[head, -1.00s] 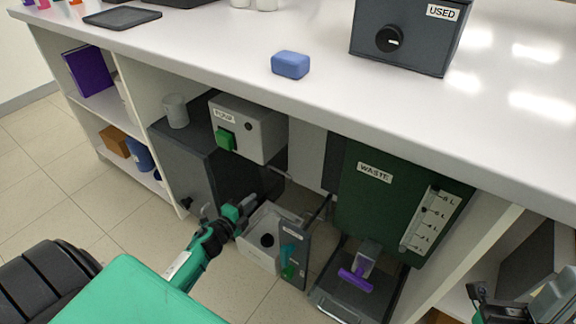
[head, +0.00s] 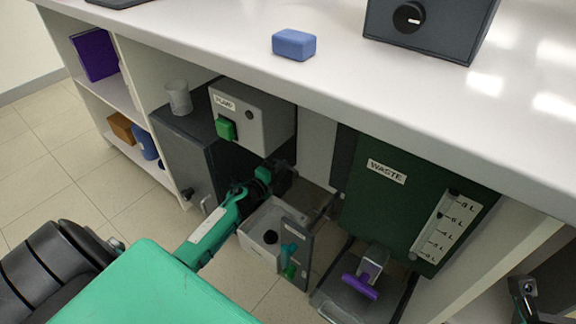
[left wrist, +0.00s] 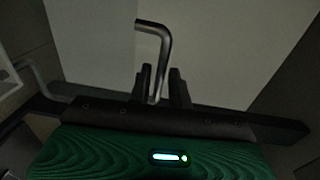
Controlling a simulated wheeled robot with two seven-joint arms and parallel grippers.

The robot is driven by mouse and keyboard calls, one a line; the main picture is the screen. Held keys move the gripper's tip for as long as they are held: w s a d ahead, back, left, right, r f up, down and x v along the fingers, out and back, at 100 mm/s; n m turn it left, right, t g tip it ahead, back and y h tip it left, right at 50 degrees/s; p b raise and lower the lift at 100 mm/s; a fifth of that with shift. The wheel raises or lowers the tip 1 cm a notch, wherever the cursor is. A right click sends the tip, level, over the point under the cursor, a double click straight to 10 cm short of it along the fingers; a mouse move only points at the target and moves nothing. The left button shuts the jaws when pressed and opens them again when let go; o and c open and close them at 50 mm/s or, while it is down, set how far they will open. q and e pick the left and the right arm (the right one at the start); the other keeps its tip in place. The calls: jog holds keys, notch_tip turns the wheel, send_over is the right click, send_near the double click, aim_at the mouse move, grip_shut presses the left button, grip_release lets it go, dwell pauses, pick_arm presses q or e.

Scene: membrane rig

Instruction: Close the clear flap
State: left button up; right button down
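A see-through panel (head: 314,199), which looks like the clear flap, stands open at the back of a low white box (head: 258,236) under the bench. Its edges are hard to make out. My left gripper (head: 280,178) is over the back of this box, beside the panel, with its fingertips dark and partly hidden. In the left wrist view a bent metal handle (left wrist: 154,32) rises between the two dark fingers of the left gripper (left wrist: 162,88). Whether they grip it does not show. My right gripper (head: 524,292) is only partly in view at the lower right edge.
A grey pump box (head: 270,112) with a green button hangs above the white box. A green waste tank (head: 370,215) stands to the right, with a purple-handled piece (head: 360,287) below it. A blue block (head: 294,44) lies on top.

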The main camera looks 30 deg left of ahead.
pick_arm(q)
jog(key=shift+w+d+f+b, duration=0.1)
jog(key=shift+w+b, duration=0.15)
jog(key=shift+w, duration=0.8)
jog(key=shift+w+d+f+b, duration=0.1)
jog(key=shift+w+b, duration=0.1)
jog(key=shift+w, duration=0.85)
grip_shut()
